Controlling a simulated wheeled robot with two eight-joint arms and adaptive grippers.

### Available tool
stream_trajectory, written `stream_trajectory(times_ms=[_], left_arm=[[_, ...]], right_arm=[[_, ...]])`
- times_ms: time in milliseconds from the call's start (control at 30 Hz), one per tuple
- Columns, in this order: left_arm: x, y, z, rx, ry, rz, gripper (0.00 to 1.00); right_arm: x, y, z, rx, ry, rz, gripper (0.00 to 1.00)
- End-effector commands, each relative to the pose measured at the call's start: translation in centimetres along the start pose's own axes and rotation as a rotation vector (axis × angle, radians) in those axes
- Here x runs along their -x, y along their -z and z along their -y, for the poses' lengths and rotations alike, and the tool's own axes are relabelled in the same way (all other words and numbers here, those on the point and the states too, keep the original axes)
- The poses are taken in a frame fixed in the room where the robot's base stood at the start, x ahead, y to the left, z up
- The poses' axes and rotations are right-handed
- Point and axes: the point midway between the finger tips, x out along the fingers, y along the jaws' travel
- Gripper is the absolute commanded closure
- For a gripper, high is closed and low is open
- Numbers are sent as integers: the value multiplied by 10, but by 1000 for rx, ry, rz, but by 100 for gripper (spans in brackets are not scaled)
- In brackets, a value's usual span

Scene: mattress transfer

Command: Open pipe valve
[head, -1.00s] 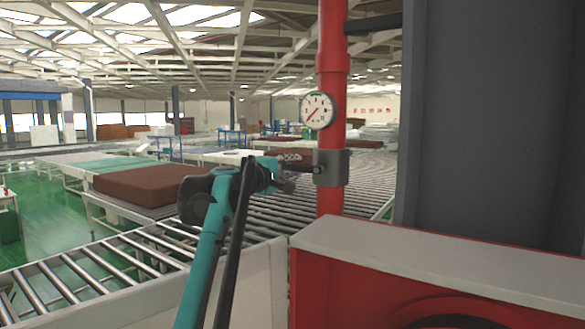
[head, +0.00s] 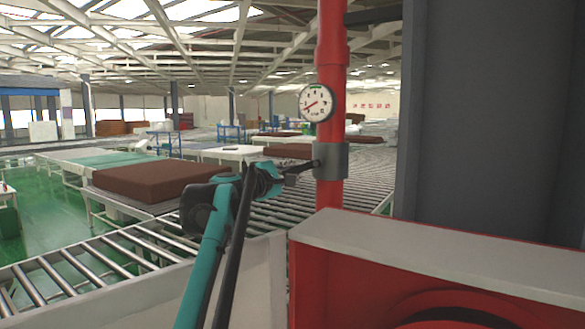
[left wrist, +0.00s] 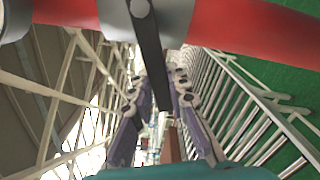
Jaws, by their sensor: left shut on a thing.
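A red pipe (head: 331,75) stands upright in the head view. It carries a grey valve body (head: 330,160) and, above that, a round white gauge (head: 316,102) whose needle points to the lower left. A dark valve handle (head: 304,167) sticks out to the left from the valve body. My left gripper (head: 284,174) is shut on this handle. In the left wrist view the dark handle (left wrist: 150,45) runs from the grey valve body (left wrist: 170,15) down between the fingers of my left gripper (left wrist: 160,82). My right gripper is not in view.
A red and white machine housing (head: 430,250) stands at the lower right. A tall dark grey panel (head: 485,120) fills the right side. A roller conveyor (head: 100,262) runs behind my arm, with a brown mattress (head: 152,182) beyond it.

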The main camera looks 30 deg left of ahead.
Motion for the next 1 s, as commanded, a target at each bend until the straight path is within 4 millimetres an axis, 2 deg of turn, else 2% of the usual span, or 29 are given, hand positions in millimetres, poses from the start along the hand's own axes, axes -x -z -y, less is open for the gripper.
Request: stream_trajectory(times_ms=[400,967,1000], left_arm=[[0,-1,16,211,0,-1,100],[0,-2,18,244,0,-1,100],[0,-2,18,244,0,-1,76]], right_arm=[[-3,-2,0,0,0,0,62],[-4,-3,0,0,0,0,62],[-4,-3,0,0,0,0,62]])
